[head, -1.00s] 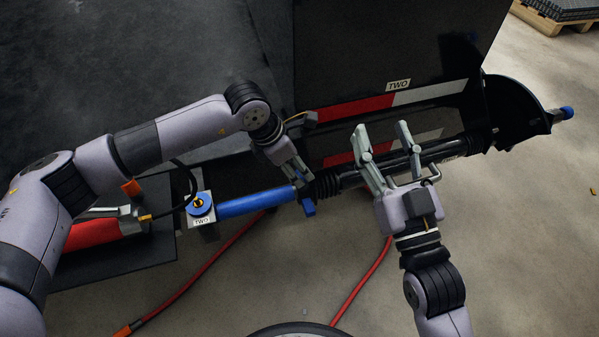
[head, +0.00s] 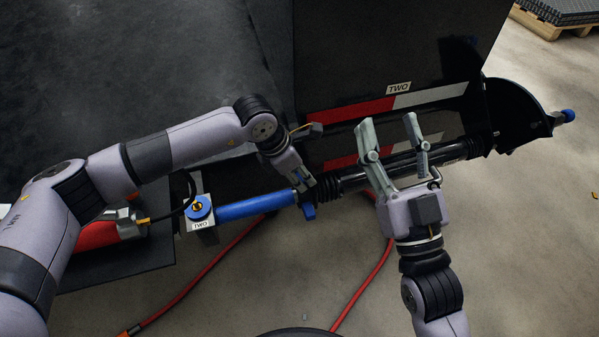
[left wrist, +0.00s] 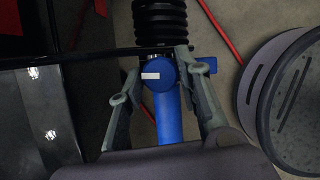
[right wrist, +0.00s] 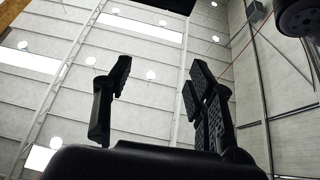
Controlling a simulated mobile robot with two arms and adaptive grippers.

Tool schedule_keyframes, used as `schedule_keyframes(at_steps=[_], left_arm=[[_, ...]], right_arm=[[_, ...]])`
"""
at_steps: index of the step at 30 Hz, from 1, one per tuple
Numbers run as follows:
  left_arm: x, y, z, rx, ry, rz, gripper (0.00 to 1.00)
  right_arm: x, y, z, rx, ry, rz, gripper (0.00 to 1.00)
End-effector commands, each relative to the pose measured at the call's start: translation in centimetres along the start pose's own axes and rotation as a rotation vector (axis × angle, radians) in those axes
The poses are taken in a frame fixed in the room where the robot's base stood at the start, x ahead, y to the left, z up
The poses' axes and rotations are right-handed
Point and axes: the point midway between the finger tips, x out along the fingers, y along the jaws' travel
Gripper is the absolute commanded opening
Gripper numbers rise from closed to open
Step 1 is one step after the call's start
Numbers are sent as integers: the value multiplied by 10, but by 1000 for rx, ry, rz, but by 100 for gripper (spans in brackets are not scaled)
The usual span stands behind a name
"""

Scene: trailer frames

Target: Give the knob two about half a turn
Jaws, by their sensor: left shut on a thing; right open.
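A blue knob with a white mark (left wrist: 162,75) sits at the end of a blue cylinder (head: 258,204), beside a black ribbed bellows (left wrist: 160,20). My left gripper (head: 304,182) is shut around this knob. In the left wrist view its fingers flank the knob on both sides. A blue tab (head: 309,211) sticks out beside the knob. A "TWO" label (head: 200,225) is on a plate under a round blue fitting (head: 200,207) at the cylinder's other end. My right gripper (head: 389,128) is open and empty, pointing upward in front of the black bar.
A black panel with another "TWO" label (head: 398,88) and red-white strips stands behind. A blue-tipped black bracket (head: 520,115) is at the right. Red hoses (head: 205,277) hang to the floor.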

Motion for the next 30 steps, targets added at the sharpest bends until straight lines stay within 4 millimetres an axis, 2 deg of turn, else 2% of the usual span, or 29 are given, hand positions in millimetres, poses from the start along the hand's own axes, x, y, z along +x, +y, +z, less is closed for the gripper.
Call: schedule_keyframes(at_steps=[10, 14, 24, 30], left_arm=[[0, 0, 0, 0, 0, 0, 4], [0, 1, 0, 18, 0, -6, 4], [1, 3, 0, 223, 2, -91, 4], [0, 2, 0, 256, 0, -104, 4]], right_arm=[[0, 0, 0, 0, -1, 0, 51], [-1, 0, -1, 0, 13, 0, 51], [-12, -6, -56, 14, 325, -13, 51], [-15, -7, -65, 17, 371, -14, 51]])
